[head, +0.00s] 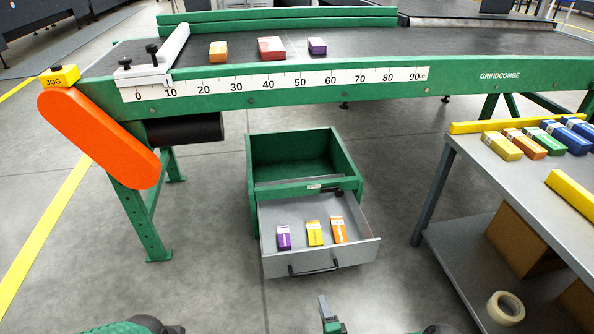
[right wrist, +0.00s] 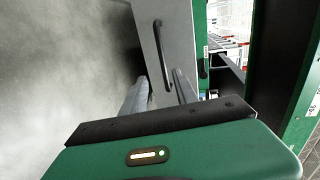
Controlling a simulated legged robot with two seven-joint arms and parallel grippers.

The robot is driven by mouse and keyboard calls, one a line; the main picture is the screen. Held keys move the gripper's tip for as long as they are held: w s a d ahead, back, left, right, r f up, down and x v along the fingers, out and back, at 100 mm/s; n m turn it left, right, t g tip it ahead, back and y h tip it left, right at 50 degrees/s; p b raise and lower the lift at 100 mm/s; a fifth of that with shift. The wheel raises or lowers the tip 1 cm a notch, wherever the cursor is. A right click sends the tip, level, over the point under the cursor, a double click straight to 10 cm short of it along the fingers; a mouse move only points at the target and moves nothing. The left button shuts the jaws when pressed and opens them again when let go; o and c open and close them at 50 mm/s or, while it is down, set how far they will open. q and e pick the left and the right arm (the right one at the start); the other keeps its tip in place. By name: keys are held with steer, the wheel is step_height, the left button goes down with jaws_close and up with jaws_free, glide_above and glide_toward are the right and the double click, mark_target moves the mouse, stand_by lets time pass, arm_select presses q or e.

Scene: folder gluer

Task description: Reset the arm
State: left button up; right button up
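My right gripper (head: 330,312) shows at the bottom middle of the head view, in front of and below an open grey drawer (head: 285,258). In the right wrist view its two fingers (right wrist: 160,92) stand apart with nothing between them, so it is open and empty. Beyond them, that view shows the drawer's front and its dark handle (right wrist: 163,55). A piece of my left arm shows at the bottom left of the head view; its gripper is out of the picture.
The drawer, pulled out of a green cabinet (head: 258,160), holds purple, yellow and orange boxes. A green conveyor (head: 440,85) with a centimetre scale and three boxes stands behind. A grey table (head: 520,180) with several boxes is at the right. Floor on the left is clear.

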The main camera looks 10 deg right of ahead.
step_height(320, 180, up, 14)
steer(key=s+n+g+y+p, duration=0.1)
steer(key=n+g+y+p, duration=0.15)
steer(key=n+g, duration=0.7)
steer(key=s+d+r+n+g+h+p, duration=0.2)
steer(key=s+d+r+n, duration=0.15)
steer(key=s+r, duration=0.7)
steer(key=s+d+r+n+g+h+p, duration=0.15)
steer(key=s+r+n, duration=0.25)
steer(key=s+r, duration=0.65)
steer(key=w+p+v, duration=0.2)
steer(key=p+v, duration=1)
steer(key=w+a+r+p+v, duration=0.1)
steer(key=w+p+v, duration=0.2)
steer(key=p+v, duration=1)
steer(key=w+p+v, duration=0.2)
steer(key=p+v, duration=1)
steer(key=p, duration=0.1)
steer(key=shift+r, duration=0.5)
steer(key=shift+w, duration=0.15)
